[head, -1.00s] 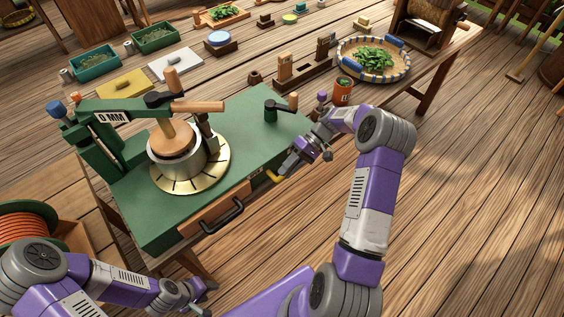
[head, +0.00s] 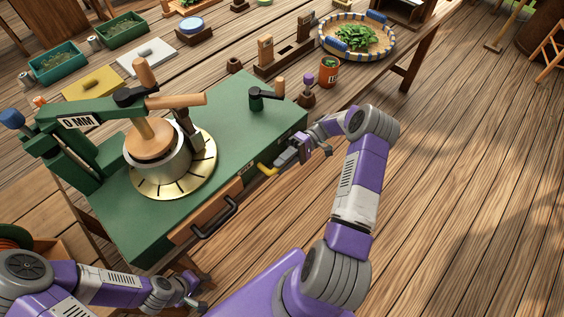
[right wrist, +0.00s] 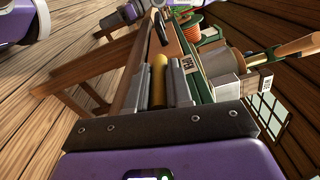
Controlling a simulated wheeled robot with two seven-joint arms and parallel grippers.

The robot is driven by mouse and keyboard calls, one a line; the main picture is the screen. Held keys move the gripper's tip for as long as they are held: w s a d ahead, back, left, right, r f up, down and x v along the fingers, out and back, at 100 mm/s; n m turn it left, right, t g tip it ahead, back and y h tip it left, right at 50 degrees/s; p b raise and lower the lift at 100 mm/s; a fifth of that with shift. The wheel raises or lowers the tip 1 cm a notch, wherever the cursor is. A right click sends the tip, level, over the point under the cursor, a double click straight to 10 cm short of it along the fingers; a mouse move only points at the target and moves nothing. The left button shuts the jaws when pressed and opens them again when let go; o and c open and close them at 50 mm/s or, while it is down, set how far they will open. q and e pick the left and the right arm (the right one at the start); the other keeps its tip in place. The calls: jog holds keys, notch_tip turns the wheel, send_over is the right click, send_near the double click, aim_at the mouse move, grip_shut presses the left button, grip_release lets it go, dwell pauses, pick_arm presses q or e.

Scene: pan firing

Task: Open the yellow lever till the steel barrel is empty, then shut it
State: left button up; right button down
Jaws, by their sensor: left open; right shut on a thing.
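The steel barrel (head: 166,172) stands on a brass dial plate on the green machine (head: 246,120), with a wooden plug (head: 150,140) in its top under the green arm. The inside of the barrel is hidden. The yellow lever (head: 265,169) sticks out of the machine's front edge. My right gripper (head: 281,161) is at the lever; in the right wrist view the yellow lever (right wrist: 158,80) lies between its fingers (right wrist: 160,88), which are shut on it. My left gripper (head: 190,293) is open and empty, low in front of the machine.
A black drawer handle (head: 215,217) juts from the front, left of the lever. A black crank (head: 265,98) stands on the green top.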

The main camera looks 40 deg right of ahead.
dwell(0.3)
jog(key=c, duration=1)
grip_release()
jog(key=shift+c, duration=0.2)
jog(key=w+d, duration=0.1)
jog(key=d, duration=0.6)
jog(key=shift+d, duration=0.2)
jog(key=shift+f, duration=0.1)
